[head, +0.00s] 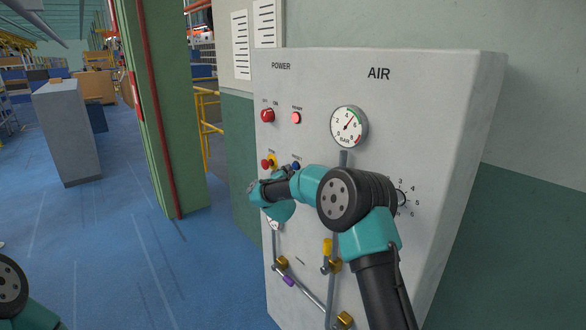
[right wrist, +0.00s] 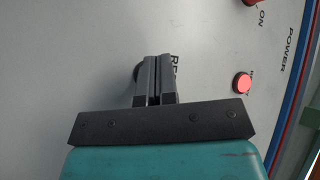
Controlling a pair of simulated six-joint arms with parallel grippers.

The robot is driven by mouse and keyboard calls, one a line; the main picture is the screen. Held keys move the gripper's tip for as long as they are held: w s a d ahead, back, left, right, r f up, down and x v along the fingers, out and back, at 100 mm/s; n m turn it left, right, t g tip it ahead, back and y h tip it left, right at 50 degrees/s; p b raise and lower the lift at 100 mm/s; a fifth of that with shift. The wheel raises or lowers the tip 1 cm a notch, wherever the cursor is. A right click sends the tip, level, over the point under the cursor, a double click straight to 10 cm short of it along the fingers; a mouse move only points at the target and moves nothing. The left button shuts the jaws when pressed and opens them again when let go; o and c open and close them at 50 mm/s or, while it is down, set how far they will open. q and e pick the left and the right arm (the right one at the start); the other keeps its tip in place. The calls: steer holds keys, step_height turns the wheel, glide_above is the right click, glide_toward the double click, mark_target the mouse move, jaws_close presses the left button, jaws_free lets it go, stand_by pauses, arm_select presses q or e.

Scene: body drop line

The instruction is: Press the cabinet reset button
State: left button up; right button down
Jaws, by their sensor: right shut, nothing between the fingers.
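The grey cabinet (head: 425,100) stands in front of me. A small blue button (head: 296,165) shows on its face, just above my right gripper (head: 284,174). In the right wrist view the gripper (right wrist: 153,60) is shut and empty, its fingers pointing at the cabinet panel (right wrist: 60,60). The fingers partly cover a label starting "RE" (right wrist: 180,62). A dark round part (right wrist: 138,73) shows beside and behind the left finger, mostly hidden. I cannot tell whether the fingertips touch it. My left gripper is out of view.
A red power knob (head: 267,115), a red lamp (head: 296,118), a red knob on yellow (head: 269,162) and an air gauge (head: 349,127) are on the panel. Pipes with valves (head: 300,282) run below. A green column (head: 165,120) stands left; blue floor is open there.

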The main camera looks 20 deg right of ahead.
steer(key=shift+w+d, duration=0.1)
steer(key=shift+d, duration=0.15)
stand_by(0.3)
steer(key=shift+a, duration=0.1)
steer(key=shift+s+a, duration=0.35)
steer(key=shift+a, duration=0.45)
steer(key=shift+a, duration=0.15)
steer(key=shift+s+a, duration=0.35)
steer(key=shift+a, duration=0.55)
steer(key=shift+s+a, duration=0.35)
steer(key=shift+a, duration=0.55)
steer(key=shift+s+a, duration=0.35)
steer(key=shift+a, duration=0.55)
